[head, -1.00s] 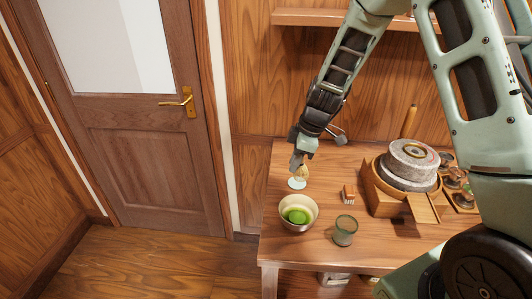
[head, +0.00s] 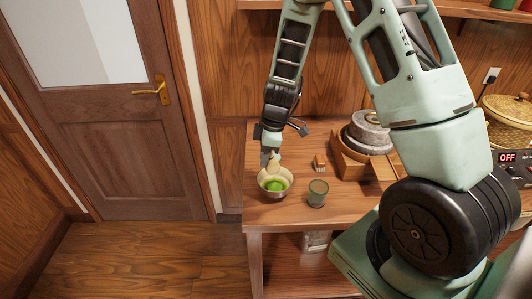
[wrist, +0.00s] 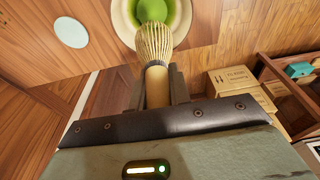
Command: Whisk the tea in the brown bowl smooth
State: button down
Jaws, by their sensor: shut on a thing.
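The bowl (head: 263,188), pale brown outside with bright green tea (head: 275,185) in it, stands near the table's front left corner. My gripper (head: 267,157) is directly above its back rim. It is shut on the handle of a bamboo whisk (wrist: 154,45), whose tines point toward the tea. The wrist view shows the whisk head overlapping the bowl (wrist: 119,20) and the green tea (wrist: 181,16). I cannot tell how deep the tines reach. In the head view the whisk (head: 274,165) is partly hidden by my gripper.
A greenish cup (head: 317,193) stands just right of the bowl, with a small brush (head: 319,162) behind it. A stone mill (head: 368,132) on a wooden base is farther right. A pale disc (wrist: 71,32) lies beside the bowl. Cardboard boxes (wrist: 233,80) are below.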

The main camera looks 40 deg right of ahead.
jog(key=f+b, duration=0.7)
jog(key=shift+s+d+f+b, duration=0.25)
jog(key=shift+d+f+b, duration=0.15)
dwell(0.3)
jog(key=shift+a, duration=0.1)
jog(key=shift+a+f+b, duration=0.1)
jog(key=shift+a+b, duration=0.05)
jog(key=shift+b, duration=0.25)
jog(key=shift+s+f+b, duration=0.1)
jog(key=shift+s+b, duration=0.1)
jog(key=shift+b, duration=0.25)
jog(key=shift+w+d+r+p, duration=0.2)
jog(key=shift+w+r+p, duration=0.15)
jog(key=shift+w, duration=0.15)
jog(key=shift+s+a, duration=0.15)
jog(key=shift+a, duration=0.05)
jog(key=shift+s+d+f, duration=0.1)
jog(key=shift+s+d, duration=0.05)
jog(key=shift+d, duration=0.1)
